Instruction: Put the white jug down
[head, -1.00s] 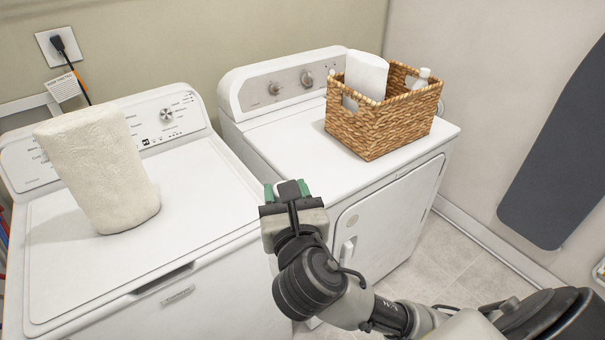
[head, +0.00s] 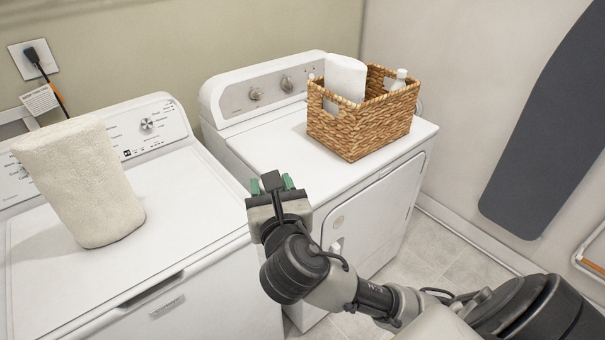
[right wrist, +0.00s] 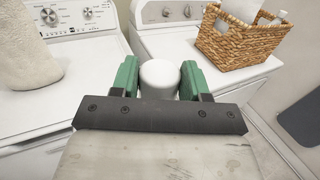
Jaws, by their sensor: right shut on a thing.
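In the right wrist view, a white rounded thing, seemingly the white jug (right wrist: 160,79), sits between the green fingers of my right gripper (right wrist: 160,85). Only its smooth pale top shows; the gripper body hides the rest. In the head view my right gripper (head: 272,184) reaches in front of the gap between the two white machines, and the jug cannot be made out there. The gripper is shut on it. My left gripper is not in view.
A rolled cream towel (head: 85,185) stands on the left machine (head: 185,215). A wicker basket (head: 360,132) with a white folded thing and a white bottle (head: 400,78) stands on the right machine (head: 250,150). Their lids have free room in front. A grey ironing board (head: 545,140) is at right.

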